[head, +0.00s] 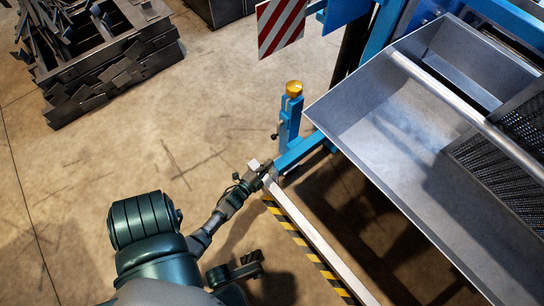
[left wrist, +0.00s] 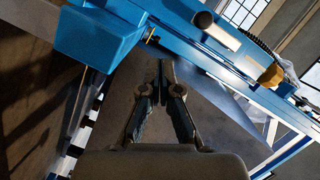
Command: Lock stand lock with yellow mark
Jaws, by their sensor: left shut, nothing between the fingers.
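A blue upright post (head: 289,125) with a rounded yellow cap (head: 294,88) stands beside the blue frame in the head view. A small dark knob sticks out of its left side. A yellow-orange piece (left wrist: 270,76) shows at the right of the left wrist view, on blue metal; I cannot tell whether it is the same cap. My left gripper (head: 264,171) is below and left of the post, at the corner of the blue beam and a pale rail. In the left wrist view its fingers (left wrist: 167,66) are together and empty. Contact with the beam cannot be judged.
A grey metal sieve tray (head: 375,115) on a blue frame (head: 300,152) fills the right. A yellow-black striped edge (head: 305,250) runs below the gripper. A red-white striped panel (head: 281,27) hangs behind the post. A scrap bin (head: 95,75) stands far left. Floor between is clear.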

